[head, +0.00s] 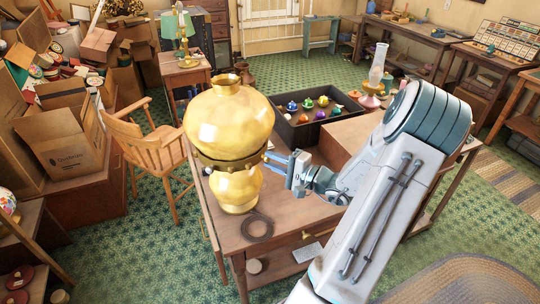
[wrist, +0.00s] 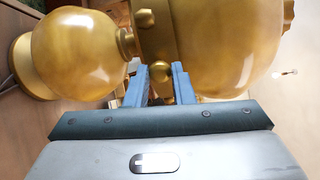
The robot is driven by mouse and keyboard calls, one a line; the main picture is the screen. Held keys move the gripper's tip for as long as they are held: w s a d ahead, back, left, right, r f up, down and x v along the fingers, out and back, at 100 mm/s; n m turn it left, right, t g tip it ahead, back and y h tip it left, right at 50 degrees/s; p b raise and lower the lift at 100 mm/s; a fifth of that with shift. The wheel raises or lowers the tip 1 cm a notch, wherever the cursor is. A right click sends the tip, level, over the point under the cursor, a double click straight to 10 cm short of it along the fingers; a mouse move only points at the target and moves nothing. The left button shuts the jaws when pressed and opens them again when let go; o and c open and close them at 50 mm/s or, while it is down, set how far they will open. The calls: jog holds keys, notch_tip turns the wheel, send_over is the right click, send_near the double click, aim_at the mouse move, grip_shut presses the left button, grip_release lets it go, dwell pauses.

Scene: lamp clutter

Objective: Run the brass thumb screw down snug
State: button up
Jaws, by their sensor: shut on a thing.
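A large glossy brass lamp body (head: 228,118) stands upright on the wooden table (head: 285,262), with a studded collar (head: 228,164) around its narrow waist and a rounded lower part (head: 237,188). My gripper (head: 270,157) reaches in from the right at collar height. In the wrist view, its two blue fingers (wrist: 161,78) stand on either side of the small round brass thumb screw (wrist: 159,69) at the collar (wrist: 147,32) and are shut on it. The screw's shank is hidden, so I cannot tell how deep it sits. The lamp appears sideways there.
A dark flat ring (head: 257,228) lies on the table in front of the lamp. An oil lamp (head: 374,82) stands farther back. A wooden chair (head: 150,150) is at the left.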

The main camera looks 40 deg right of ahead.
dwell(0.3)
jog(key=m+p, duration=0.2)
jog(key=m, duration=0.1)
jog(key=shift+m, duration=0.4)
jog(key=shift+p, duration=0.35)
jog(key=shift+m+p, duration=1.2)
jog(key=shift+m, duration=0.5)
jog(key=shift+r, duration=0.1)
